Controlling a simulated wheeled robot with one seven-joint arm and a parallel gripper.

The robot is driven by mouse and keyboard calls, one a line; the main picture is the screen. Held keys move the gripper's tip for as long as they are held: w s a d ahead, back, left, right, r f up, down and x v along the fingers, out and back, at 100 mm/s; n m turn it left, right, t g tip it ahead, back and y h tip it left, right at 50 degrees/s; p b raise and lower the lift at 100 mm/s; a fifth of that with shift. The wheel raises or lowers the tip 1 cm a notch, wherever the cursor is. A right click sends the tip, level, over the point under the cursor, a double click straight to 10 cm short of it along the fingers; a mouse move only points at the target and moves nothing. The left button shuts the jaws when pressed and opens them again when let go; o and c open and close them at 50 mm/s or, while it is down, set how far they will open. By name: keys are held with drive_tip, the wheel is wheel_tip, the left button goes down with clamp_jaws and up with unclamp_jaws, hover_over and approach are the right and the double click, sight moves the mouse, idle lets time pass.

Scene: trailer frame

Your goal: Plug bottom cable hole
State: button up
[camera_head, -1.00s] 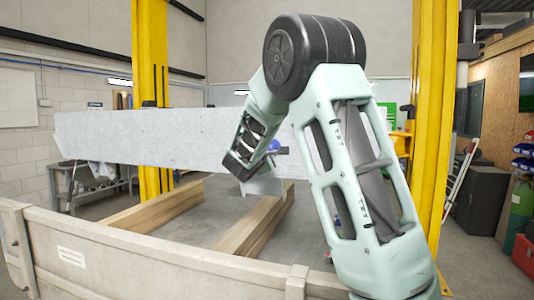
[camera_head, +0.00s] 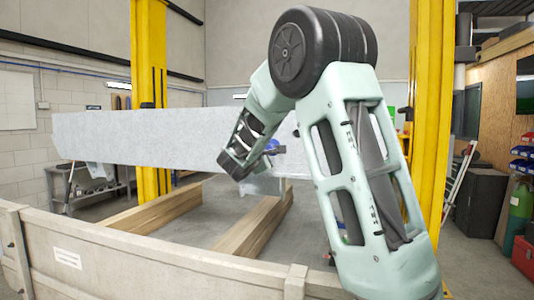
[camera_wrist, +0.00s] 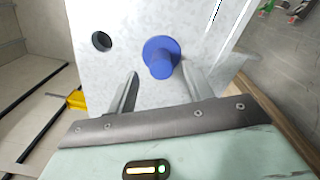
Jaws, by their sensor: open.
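The trailer frame (camera_head: 150,135) is a long grey galvanised beam across the head view. In the wrist view its metal face (camera_wrist: 105,75) fills the upper middle. A round dark cable hole (camera_wrist: 102,41) shows at the left of that face, empty. A blue plug (camera_wrist: 161,56) with a round flange stands on the face to the right of the hole, its stem towards me. My gripper (camera_wrist: 160,80) is open, with one finger on each side below the plug, not closed on it. In the head view the plug shows as a blue spot (camera_head: 273,144) beside my wrist.
Wooden beams (camera_head: 245,228) lie on the floor below the frame. A beige side wall (camera_head: 150,262) stands in front of me. Yellow lift posts (camera_head: 150,60) rise behind the frame at left and another (camera_head: 432,110) at right.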

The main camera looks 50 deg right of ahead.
drive_tip(key=b+v, duration=0.4)
drive_tip(key=v, duration=1)
drive_tip(key=shift+a+b, duration=0.25)
drive_tip(key=shift+b, duration=0.15)
drive_tip(key=shift+s, duration=0.1)
drive_tip(key=s+a+f+g+y, duration=0.1)
drive_tip(key=s+a+f+y, duration=0.25)
drive_tip(key=a+f, duration=0.5)
drive_tip(key=s+a+f+g+y, duration=0.25)
drive_tip(key=a+f+y, duration=0.35)
drive_tip(key=f, duration=0.4)
drive_tip(key=s+a+f+m+g+y, duration=0.1)
drive_tip(key=s+a+f+y, duration=0.3)
drive_tip(key=s+a, duration=0.5)
drive_tip(key=s+a+f+m+g+y, duration=0.1)
drive_tip(key=s+a+f+g+y, duration=0.1)
drive_tip(key=s+a+f+y, duration=0.2)
drive_tip(key=s+a+f, duration=0.3)
drive_tip(key=s+a, duration=0.3)
drive_tip(key=a, duration=0.3)
drive_tip(key=shift+s+f+g, duration=0.2)
drive_tip(key=shift+f+g, duration=0.15)
drive_tip(key=c, duration=0.3)
drive_tip(key=shift+d, duration=0.2)
